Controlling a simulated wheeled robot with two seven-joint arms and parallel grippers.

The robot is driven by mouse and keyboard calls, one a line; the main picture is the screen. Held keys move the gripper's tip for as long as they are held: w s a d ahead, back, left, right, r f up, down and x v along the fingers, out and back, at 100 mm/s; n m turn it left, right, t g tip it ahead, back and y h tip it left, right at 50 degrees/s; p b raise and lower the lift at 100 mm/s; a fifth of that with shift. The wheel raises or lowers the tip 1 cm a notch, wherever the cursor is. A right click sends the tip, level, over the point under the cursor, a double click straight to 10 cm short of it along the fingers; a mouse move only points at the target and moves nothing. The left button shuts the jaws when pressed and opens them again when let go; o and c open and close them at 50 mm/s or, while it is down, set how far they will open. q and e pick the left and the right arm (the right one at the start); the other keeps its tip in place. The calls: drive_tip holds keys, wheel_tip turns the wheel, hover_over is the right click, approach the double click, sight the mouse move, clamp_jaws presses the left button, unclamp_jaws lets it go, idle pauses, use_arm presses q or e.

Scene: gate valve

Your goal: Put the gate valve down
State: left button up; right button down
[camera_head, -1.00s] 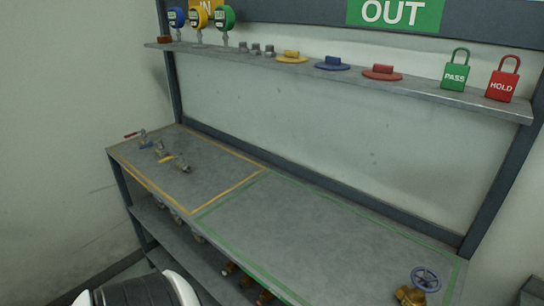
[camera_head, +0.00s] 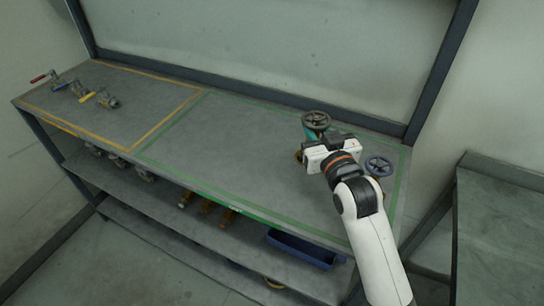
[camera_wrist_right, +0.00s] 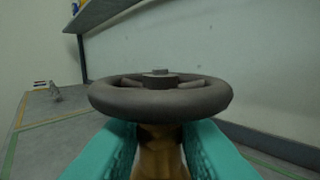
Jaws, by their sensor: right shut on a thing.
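The gate valve has a dark grey handwheel (camera_head: 316,120) and a brass body, much of it hidden behind my right gripper in the head view. My right gripper (camera_head: 314,133) is over the green-outlined area of the bench, at its right part. In the right wrist view its teal fingers (camera_wrist_right: 157,150) are shut on the brass stem below the handwheel (camera_wrist_right: 160,95). The valve looks upright. I cannot tell whether its base touches the bench top. My left gripper is not in view.
A second valve with a blue handwheel (camera_head: 379,166) stands right beside my right arm. Several small valves (camera_head: 80,91) lie in the yellow-outlined area at left. The green-outlined area's middle (camera_head: 240,140) is clear. A blue tray (camera_head: 305,248) sits on the lower shelf.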

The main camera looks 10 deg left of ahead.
sight(307, 118)
drive_tip(key=shift+w+a+r+n+y, duration=0.3)
drive_tip(key=shift+w+a+r+y, duration=0.1)
drive_tip(key=shift+w+a+r, duration=0.55)
drive_tip(key=shift+w+a+f, duration=0.1)
drive_tip(key=shift+w+f, duration=0.05)
drive_tip(key=shift+f, duration=0.25)
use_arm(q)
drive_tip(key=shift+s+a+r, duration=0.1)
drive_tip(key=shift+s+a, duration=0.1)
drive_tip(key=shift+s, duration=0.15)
use_arm(e)
drive_tip(key=shift+f, duration=4.5)
drive_tip(key=c, duration=1.7)
unclamp_jaws()
drive_tip(key=shift+f, duration=0.25)
drive_tip(key=o, duration=0.5)
drive_tip(key=shift+c, duration=0.2)
drive_tip(key=shift+r, duration=0.15)
